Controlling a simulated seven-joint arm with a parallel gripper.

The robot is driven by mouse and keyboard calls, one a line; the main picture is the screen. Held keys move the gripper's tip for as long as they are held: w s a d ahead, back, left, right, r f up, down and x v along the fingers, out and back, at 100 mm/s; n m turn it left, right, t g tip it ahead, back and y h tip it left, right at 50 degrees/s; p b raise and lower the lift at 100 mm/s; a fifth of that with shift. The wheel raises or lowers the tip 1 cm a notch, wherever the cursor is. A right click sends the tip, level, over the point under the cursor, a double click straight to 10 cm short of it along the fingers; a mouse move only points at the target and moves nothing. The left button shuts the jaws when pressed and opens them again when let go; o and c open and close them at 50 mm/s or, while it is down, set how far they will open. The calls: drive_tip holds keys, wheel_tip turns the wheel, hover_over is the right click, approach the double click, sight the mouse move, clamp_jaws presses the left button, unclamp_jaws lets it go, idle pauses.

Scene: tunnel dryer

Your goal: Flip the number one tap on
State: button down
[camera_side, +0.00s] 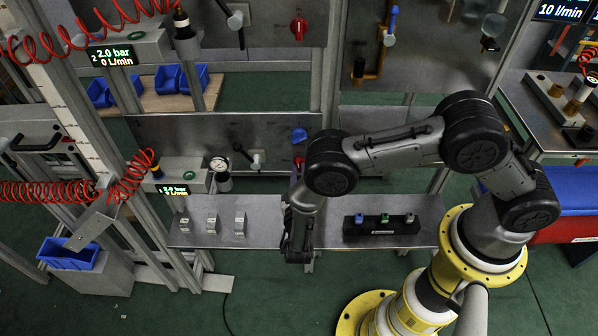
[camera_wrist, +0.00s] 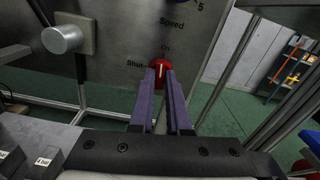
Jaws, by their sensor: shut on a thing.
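A red knob (camera_wrist: 160,66) with a white pointer mark is on the grey panel (camera_wrist: 120,55) in the wrist view. The mark looks about upright, below the word "On"; "Shut" is lettered at its left. My gripper (camera_wrist: 161,76) is shut on the red knob, with its purple fingers on either side of it. In the side view the red knob (camera_side: 299,161) shows on the lower panel, just above my gripper (camera_side: 297,176), whose fingertips are mostly hidden by the arm. I cannot read a tap number on it.
A blue knob (camera_side: 299,134) is above the red one. A silver knob (camera_side: 256,158) and black lever (camera_side: 240,150) are to its left. Several small metal blocks (camera_side: 212,223) and a black holder (camera_side: 381,226) stand on the shelf (camera_side: 265,205). Another red knob (camera_side: 298,27) is on the upper panel.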

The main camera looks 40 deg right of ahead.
drive_tip(key=shift+m, duration=0.7)
drive_tip(key=c, duration=0.9)
unclamp_jaws()
drive_tip(key=v, duration=1.4)
